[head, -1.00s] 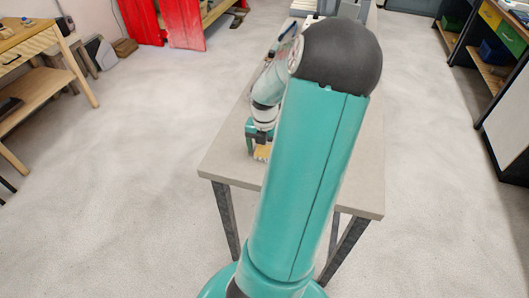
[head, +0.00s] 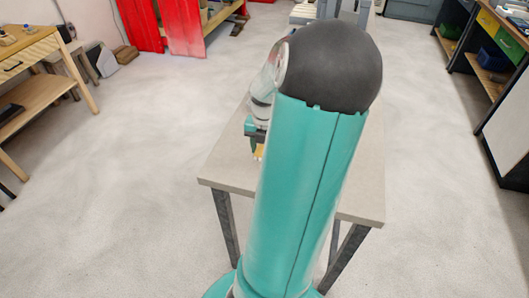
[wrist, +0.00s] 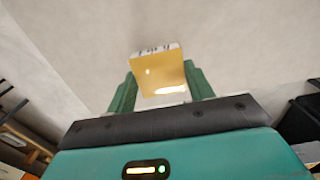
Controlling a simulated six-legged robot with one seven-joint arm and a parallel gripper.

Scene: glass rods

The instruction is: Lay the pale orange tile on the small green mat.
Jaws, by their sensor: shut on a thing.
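My gripper (wrist: 162,88) has its two green fingers shut on the pale orange tile (wrist: 158,72), shown in the wrist view as a glossy orange-yellow face with a white, dark-marked far edge. In the head view a bit of the tile (head: 258,154) shows below my gripper (head: 254,141), over the left side of the grey table. I cannot tell the tile's height above the table. The small green mat does not show in either view.
The grey table (head: 228,168) stands on dark metal legs, and my arm hides much of its top. Its front left corner is bare. Open floor (head: 130,190) lies on both sides. A wooden bench (head: 30,45) is at left, a red cabinet (head: 185,25) behind.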

